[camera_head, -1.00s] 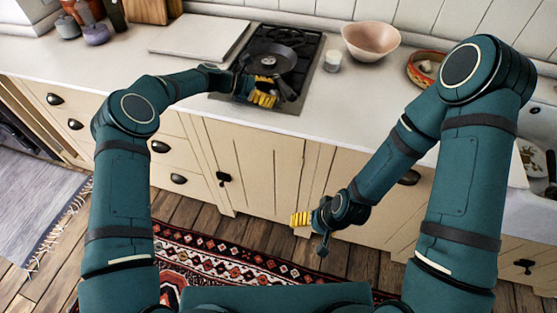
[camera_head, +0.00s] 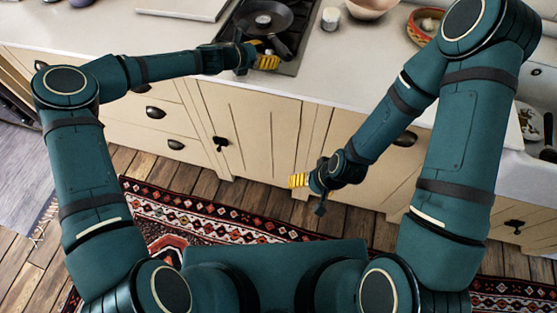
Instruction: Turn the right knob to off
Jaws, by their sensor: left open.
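The black cooktop (camera_head: 293,65) is set in the white counter at the top of the view. I cannot make out its knobs; my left gripper and the pan's handle cover part of its front. My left gripper (camera_head: 266,57), with yellow fingers, is over the front part of the cooktop, just in front of the pan. It is open, and I see nothing held in it. My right gripper (camera_head: 298,181) hangs low in front of the cabinet doors, well away from the cooktop. Its fingers are too small to tell whether they are apart.
A dark frying pan (camera_head: 262,17) sits on the cooktop. A white jar (camera_head: 330,19), a pink bowl (camera_head: 369,7) and a red-patterned dish (camera_head: 425,27) stand to its right. A white board (camera_head: 183,7) lies to its left.

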